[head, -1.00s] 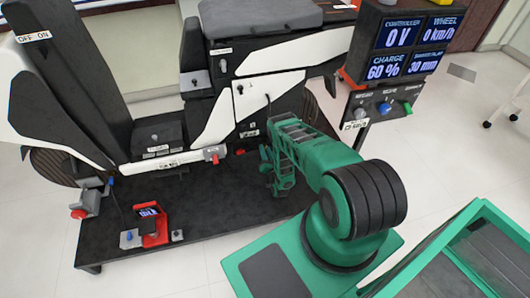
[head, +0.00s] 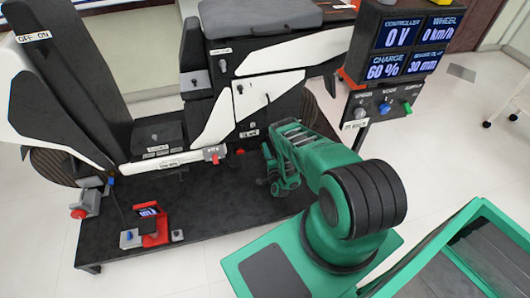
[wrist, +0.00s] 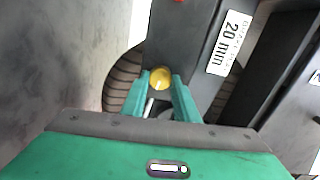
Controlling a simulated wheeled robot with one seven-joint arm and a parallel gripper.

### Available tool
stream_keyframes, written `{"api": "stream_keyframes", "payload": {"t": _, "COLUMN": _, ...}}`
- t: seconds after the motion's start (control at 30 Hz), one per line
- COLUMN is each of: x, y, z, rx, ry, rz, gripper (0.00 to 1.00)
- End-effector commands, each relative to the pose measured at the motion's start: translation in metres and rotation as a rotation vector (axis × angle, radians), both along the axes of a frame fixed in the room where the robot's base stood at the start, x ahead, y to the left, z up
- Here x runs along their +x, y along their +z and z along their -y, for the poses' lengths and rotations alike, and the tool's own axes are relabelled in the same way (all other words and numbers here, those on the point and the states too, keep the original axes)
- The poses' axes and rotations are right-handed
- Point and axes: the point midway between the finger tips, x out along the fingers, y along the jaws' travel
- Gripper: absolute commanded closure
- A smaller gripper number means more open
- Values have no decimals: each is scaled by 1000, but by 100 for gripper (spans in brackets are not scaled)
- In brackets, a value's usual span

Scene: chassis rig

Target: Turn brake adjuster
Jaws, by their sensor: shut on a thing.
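The brake adjuster appears as a round yellow knob (wrist: 160,78) in the wrist view, with a pale line across its face. My gripper (wrist: 161,88) has its two green fingers on either side of the knob and is shut on it. A metal rod shows just below the knob, between the fingers. In the head view my gripper (head: 281,188) is low beside the chassis, and the knob is hidden behind my arm.
A dark tyre (wrist: 122,82) lies behind the knob, close to my fingers. The black platform (head: 220,220) carries the chassis, with a small red stand (head: 154,232) at its front left. A control panel (head: 385,105) with several knobs stands at the right.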

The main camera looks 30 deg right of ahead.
Motion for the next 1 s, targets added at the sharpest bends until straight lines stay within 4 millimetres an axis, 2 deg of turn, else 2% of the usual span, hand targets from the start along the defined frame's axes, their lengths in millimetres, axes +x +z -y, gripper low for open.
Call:
{"api": "stream_keyframes", "payload": {"t": 0.43, "x": -2, "y": -4, "z": 1, "rx": 271, "ry": 0, "rz": 70, "gripper": 95}}
{"api": "stream_keyframes", "payload": {"t": 1.0, "x": -2, "y": -5, "z": 0, "rx": 335, "ry": 1, "rz": 86, "gripper": 95}}
